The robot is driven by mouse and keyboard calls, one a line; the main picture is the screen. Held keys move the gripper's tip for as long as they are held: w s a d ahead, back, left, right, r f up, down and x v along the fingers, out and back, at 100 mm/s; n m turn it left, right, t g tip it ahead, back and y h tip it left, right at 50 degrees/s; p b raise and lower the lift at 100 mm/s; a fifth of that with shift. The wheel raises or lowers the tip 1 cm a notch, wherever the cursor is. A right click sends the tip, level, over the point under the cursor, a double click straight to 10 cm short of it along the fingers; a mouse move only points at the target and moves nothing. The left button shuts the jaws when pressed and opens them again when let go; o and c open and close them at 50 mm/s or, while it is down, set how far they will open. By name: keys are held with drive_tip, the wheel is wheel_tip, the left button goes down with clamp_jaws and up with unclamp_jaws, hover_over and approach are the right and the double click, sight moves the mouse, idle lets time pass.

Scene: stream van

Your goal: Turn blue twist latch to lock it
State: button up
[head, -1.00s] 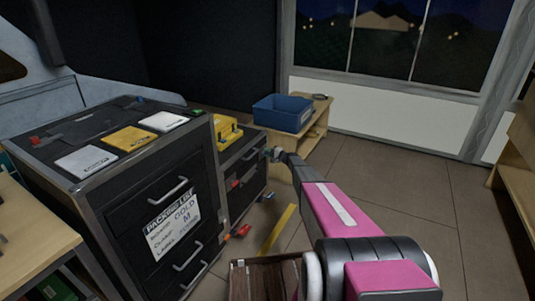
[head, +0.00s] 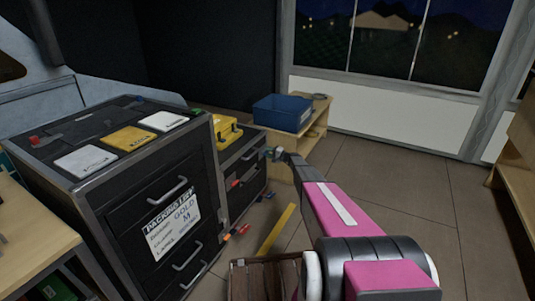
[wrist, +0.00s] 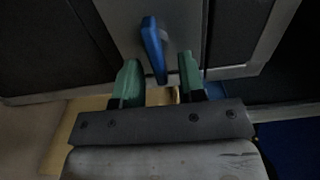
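The blue twist latch (wrist: 154,48) is a narrow blue handle on a grey plate in the wrist view. It stands nearly upright in the picture, tilted a little, with its lower end nearest my gripper. My gripper (wrist: 160,79) is open, with one green fingertip on each side of the latch's lower end. I see a gap on both sides, and cannot tell how deep the latch sits between the fingers. In the head view my gripper (head: 272,154) is at the low black cabinet (head: 238,160); the latch cannot be made out there.
A tall black drawer case (head: 140,190) with a packing list (head: 173,222) stands at left. A blue bin (head: 283,112) sits on a wooden shelf (head: 318,128) behind. A yellow bar (head: 277,230) lies on the floor. Open floor lies to the right.

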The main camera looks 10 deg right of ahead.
drive_tip(key=v, duration=0.9)
drive_tip(key=shift+s+d, duration=0.2)
drive_tip(key=shift+d, duration=0.1)
drive_tip(key=s+a+r+n+g+h, duration=0.2)
drive_tip(key=s+a+g, duration=0.15)
drive_tip(key=s, duration=0.55)
drive_tip(key=s+a+r+n+g+h, duration=0.1)
drive_tip(key=s+a+g, duration=0.1)
drive_tip(key=s+a, duration=0.5)
drive_tip(key=s+a+r+n+g+h, duration=0.2)
drive_tip(key=s+g, duration=0.1)
drive_tip(key=s, duration=0.8)
drive_tip(key=s+d+r+h, duration=0.1)
drive_tip(key=s+r+h, duration=0.1)
drive_tip(key=s, duration=0.6)
drive_tip(key=s+d+r+n+g+h, duration=0.1)
drive_tip(key=s+r+h, duration=0.2)
drive_tip(key=s, duration=0.6)
drive_tip(key=s+d+r+n+g+h, duration=0.1)
drive_tip(key=s+h, duration=0.3)
drive_tip(key=s, duration=0.4)
drive_tip(key=shift+s+r+h, duration=0.3)
drive_tip(key=shift+s+r, duration=0.1)
drive_tip(key=shift+r, duration=0.25)
